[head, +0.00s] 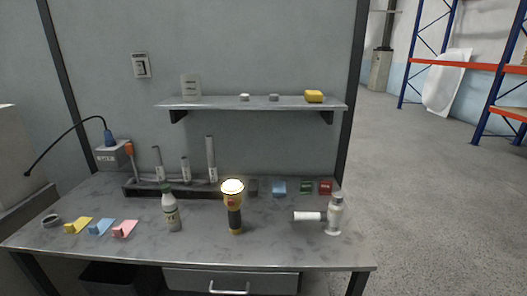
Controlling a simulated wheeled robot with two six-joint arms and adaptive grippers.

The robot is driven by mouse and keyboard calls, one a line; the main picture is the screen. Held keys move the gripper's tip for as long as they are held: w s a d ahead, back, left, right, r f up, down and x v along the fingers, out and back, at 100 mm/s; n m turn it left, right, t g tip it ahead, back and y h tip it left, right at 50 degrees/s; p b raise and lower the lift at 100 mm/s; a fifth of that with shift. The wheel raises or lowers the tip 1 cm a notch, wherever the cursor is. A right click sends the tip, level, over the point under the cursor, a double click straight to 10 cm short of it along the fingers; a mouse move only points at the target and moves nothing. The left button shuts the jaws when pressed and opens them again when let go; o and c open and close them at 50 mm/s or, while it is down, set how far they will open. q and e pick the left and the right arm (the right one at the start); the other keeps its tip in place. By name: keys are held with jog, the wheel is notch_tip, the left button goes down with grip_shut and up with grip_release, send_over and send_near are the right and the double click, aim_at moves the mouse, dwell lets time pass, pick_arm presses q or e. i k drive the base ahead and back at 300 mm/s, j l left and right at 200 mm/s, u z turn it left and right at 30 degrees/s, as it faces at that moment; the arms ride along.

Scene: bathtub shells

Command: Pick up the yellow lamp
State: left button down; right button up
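The yellow lamp (235,207) is a black and yellow flashlight with a bright, lit head at its top. It stands upright on the grey table (190,248), near the middle of the tabletop. Nothing covers it in the head view. Neither of my grippers is in view, so where they are relative to the lamp cannot be seen.
A bottle (171,209) stands left of the lamp, and a silver and white device (333,214) stands to its right. A rack (128,190) with upright tubes is behind. A shelf (230,103) holds a yellow block (314,96). The table's front middle is clear.

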aim_at(232, 189)
jog(key=i+l, duration=0.1)
jog(key=l, duration=0.45)
jog(key=i+l, duration=0.1)
jog(key=l, duration=0.45)
jog(key=u, duration=1.75)
